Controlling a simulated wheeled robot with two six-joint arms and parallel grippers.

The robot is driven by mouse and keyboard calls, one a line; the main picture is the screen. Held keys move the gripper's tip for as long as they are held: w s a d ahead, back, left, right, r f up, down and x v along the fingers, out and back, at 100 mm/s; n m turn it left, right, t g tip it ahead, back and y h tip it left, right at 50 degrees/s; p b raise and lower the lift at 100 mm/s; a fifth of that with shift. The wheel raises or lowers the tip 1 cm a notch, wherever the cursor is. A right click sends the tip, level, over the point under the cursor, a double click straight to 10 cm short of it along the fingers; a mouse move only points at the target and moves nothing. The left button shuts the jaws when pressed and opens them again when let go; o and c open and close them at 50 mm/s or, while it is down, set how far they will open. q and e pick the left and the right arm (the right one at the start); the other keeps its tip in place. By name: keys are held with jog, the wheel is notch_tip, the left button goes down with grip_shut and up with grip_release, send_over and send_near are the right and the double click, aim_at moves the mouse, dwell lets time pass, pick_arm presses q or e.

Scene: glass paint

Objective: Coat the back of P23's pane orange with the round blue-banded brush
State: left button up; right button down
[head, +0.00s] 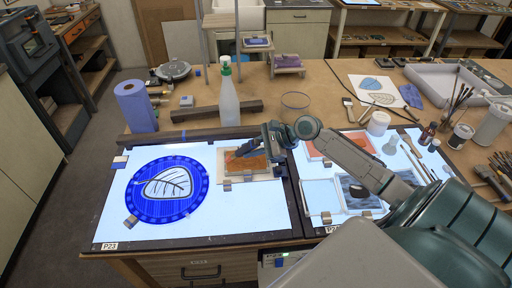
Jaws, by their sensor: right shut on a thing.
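The left light table (230,222) carries a P23 label at its front left corner. A small pane (258,163) in a pale frame lies on it, with an orange-brown coat over much of its visible face. My right gripper (264,150) is over the pane's right side, shut on a thin brush (243,149) whose tip end points left over the orange area. The brush's band is too small to make out, and whether its tip touches the pane cannot be told. The gripper hides part of the pane. My left gripper is not in view.
A round blue plate (136,181) with a leaf drawing lies left of the pane.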

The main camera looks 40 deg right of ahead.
jog(key=shift+w+a, duration=0.1)
jog(key=shift+a, duration=0.05)
notch_tip(320, 180, up, 3)
jog(key=shift+f+p, duration=0.1)
jog(key=shift+p, duration=1)
jog(key=shift+r, duration=1.1)
